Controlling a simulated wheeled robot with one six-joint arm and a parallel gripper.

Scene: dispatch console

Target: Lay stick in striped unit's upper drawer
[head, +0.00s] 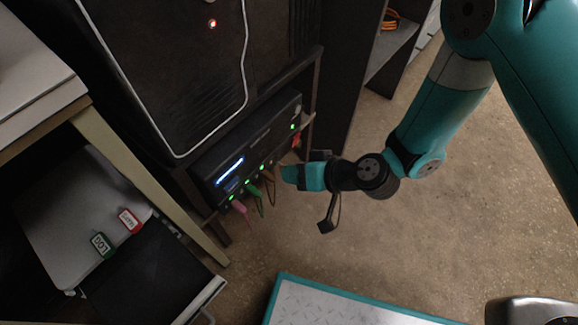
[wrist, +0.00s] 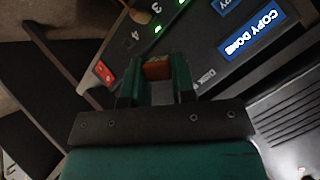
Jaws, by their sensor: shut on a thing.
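My gripper (wrist: 157,80) is shut on an orange-brown stick (wrist: 157,69), whose end shows between the two fingers. In the head view my gripper (head: 285,173) is at the front of the black copier box (head: 215,165). I cannot tell whether the held stick is in a port or just clear of it. A pink stick (head: 242,207) and a green stick (head: 252,188) are at the box's front. The box's screen (wrist: 250,35) reads COPY DONE. An open dark drawer (head: 150,275) is at the lower left. No striped front shows, so I cannot tell the striped unit.
A red-tagged key (head: 130,220) and a green-tagged key (head: 102,244) lie on a grey surface by the drawer. A pale table leg (head: 150,180) stands between there and the copier. A white cable (head: 245,60) hangs above.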

